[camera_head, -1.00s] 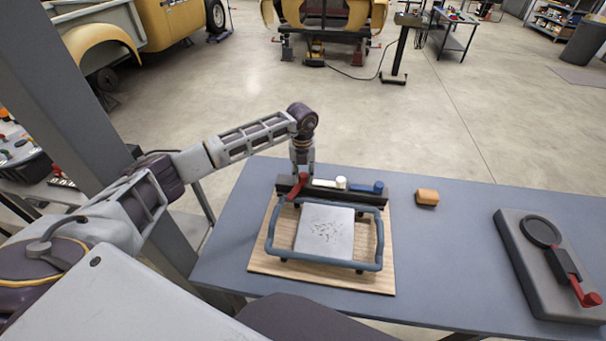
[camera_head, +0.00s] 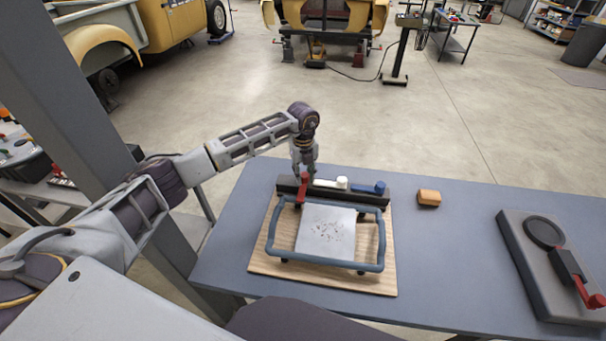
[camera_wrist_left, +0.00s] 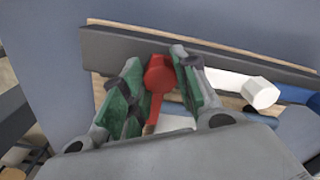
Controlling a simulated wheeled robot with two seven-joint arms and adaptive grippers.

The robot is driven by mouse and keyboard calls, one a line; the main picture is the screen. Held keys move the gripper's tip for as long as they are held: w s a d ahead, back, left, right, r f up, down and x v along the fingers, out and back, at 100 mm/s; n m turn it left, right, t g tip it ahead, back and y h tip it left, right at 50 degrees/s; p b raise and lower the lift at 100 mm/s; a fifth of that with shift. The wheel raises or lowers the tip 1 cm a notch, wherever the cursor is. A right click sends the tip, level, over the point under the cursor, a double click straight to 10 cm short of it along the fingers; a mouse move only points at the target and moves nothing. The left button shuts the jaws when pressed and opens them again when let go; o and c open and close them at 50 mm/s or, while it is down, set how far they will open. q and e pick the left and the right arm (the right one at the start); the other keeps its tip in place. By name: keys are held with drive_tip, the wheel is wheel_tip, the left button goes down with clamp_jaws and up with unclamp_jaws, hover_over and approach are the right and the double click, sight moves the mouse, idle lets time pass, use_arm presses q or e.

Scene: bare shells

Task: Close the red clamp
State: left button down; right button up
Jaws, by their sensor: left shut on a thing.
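The red clamp (camera_head: 303,189) is on the dark bar (camera_head: 287,184) at the back of a wooden board, at the left end of a row with a white clamp (camera_head: 331,184) and a blue clamp (camera_head: 368,188). My left gripper (camera_head: 303,174) reaches down onto it from behind. In the left wrist view, the round red knob (camera_wrist_left: 159,74) sits between the green-padded fingers, which are shut on it; its red arm points toward the plate. The white and blue handles lie sideways along the bar. My right gripper is not in view.
A blue-grey tubular frame (camera_head: 320,264) surrounds a speckled light plate (camera_head: 326,231) on the wooden board (camera_head: 262,262). An orange block (camera_head: 429,198) lies to the right. A grey device with a red lever (camera_head: 522,262) is at the table's right. Table between is clear.

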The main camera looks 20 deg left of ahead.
use_arm(q)
drive_tip(key=c, duration=1.1)
unclamp_jaws()
drive_tip(key=shift+o, duration=0.2)
drive_tip(key=shift+r, duration=0.15)
wheel_tip(320, 180, up, 12)
drive_tip(key=shift+a, duration=0.15)
drive_tip(key=shift+s+f, duration=0.1)
drive_tip(key=shift+f, duration=0.1)
